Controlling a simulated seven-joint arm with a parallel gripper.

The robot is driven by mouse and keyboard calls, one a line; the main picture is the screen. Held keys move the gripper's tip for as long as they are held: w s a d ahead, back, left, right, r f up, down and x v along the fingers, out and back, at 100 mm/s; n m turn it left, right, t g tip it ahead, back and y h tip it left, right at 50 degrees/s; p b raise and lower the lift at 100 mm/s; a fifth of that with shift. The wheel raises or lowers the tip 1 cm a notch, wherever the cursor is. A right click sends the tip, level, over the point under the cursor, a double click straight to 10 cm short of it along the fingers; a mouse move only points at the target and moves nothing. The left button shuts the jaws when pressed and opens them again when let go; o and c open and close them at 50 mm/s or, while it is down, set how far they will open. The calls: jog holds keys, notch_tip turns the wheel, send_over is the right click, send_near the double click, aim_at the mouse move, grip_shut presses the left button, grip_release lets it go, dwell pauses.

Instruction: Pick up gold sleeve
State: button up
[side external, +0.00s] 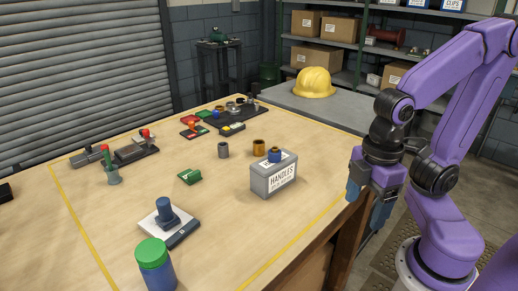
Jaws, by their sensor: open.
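The gold sleeve (259,147) is a short hollow cylinder standing upright on the wooden table, behind the grey box labelled HANDLES. A grey sleeve (223,150) of similar shape stands to its left. My gripper (367,222) hangs pointing down at the right, by the table's right edge, well away from the gold sleeve. It is open, and I see nothing between its fingers.
The HANDLES box (273,176) with a blue part on top stands between my gripper and the gold sleeve. A green block (190,177) lies to the left. A blue jar with green lid (155,262) stands in front. A yellow hard hat (314,82) rests behind.

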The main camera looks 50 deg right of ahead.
jog(key=w+a+r+m+g+y, duration=0.1)
jog(key=w+a+m+y, duration=0.15)
jog(key=w+m, duration=0.5)
jog(key=w+a+r+m+g+y, duration=0.15)
jog(key=w+m+y, duration=0.3)
jog(key=m, duration=0.55)
jog(key=w+d+m+t+y, duration=0.2)
jog(key=w+d+m+t, duration=0.3)
jog(key=w+m, duration=0.65)
jog(key=w+d+m+t+h, duration=0.3)
jog(key=d+m+t, duration=0.2)
jog(key=d+m, duration=0.45)
jog(key=w+d+m+t+h, duration=0.4)
jog(key=d+m, duration=0.3)
jog(key=d, duration=0.5)
jog(key=t, duration=0.1)
send_near(262, 155)
jog(key=shift+m+y, duration=0.25)
jog(key=shift+y, duration=0.05)
jog(key=w, duration=0.3)
jog(key=w+f, duration=0.1)
jog(key=w, duration=0.2)
jog(key=w+f, duration=0.1)
jog(key=w, duration=0.2)
jog(key=shift+w+a, duration=0.35)
jog(key=shift+a, duration=0.05)
